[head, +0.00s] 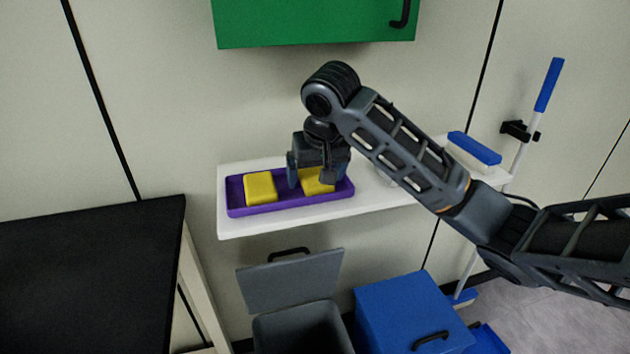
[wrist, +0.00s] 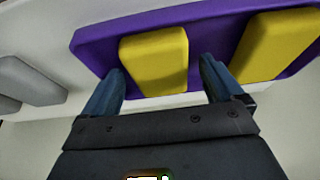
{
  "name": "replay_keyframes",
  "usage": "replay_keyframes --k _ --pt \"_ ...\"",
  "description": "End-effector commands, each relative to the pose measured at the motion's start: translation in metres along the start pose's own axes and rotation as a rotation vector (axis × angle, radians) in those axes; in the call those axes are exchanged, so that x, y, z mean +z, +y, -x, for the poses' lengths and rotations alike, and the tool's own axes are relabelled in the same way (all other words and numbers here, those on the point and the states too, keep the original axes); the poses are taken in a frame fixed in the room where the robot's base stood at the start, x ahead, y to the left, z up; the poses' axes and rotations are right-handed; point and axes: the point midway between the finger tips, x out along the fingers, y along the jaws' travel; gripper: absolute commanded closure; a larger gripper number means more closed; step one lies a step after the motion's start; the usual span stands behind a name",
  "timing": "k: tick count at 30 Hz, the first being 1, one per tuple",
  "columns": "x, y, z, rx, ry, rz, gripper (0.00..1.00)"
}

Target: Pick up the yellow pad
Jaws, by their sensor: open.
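Two yellow pads lie in a purple tray (head: 236,199) on a white shelf. The left yellow pad (head: 260,188) is uncovered. My gripper (head: 310,183) is over the right yellow pad (head: 318,184) and hides part of it. In the wrist view, my open fingers (wrist: 161,68) stand on either side of this pad (wrist: 155,62), with gaps beside it. The other pad (wrist: 273,42) shows right of the fingers there, in the purple tray (wrist: 92,45). I cannot tell how far down the pad's sides the fingertips reach.
The white shelf (head: 228,226) runs right to a block with a blue top (head: 474,148). A green cabinet (head: 300,22) hangs above. Below are an open grey bin (head: 300,328) and a blue box (head: 410,310). A black-topped table (head: 90,270) stands at left.

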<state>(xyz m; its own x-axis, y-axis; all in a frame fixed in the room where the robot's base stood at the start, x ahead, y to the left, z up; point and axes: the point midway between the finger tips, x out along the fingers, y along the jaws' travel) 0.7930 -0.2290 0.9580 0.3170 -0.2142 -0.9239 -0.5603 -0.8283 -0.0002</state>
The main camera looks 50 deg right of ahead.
Motion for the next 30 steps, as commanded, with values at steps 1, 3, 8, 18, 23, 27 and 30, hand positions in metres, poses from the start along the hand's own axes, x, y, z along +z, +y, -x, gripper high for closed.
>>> replay_keyframes --k 1,3,8,18,23,27,30 --pt "-0.0001 0.0000 0.0001 0.000 0.000 0.000 0.06" --pt "0.0000 -0.0001 0.0002 0.000 0.000 0.000 0.06" --pt "0.0000 -0.0002 0.0003 0.000 0.000 0.000 0.18" --pt "0.0002 -0.0002 0.0003 0.000 0.000 0.001 0.50" --pt "0.0004 -0.0002 0.0001 0.000 -0.001 0.001 0.66" --pt "0.0005 -0.0003 -0.0001 0.000 -0.001 0.001 0.66" --pt "-0.0001 -0.0004 0.0013 0.000 -0.001 0.001 0.66"
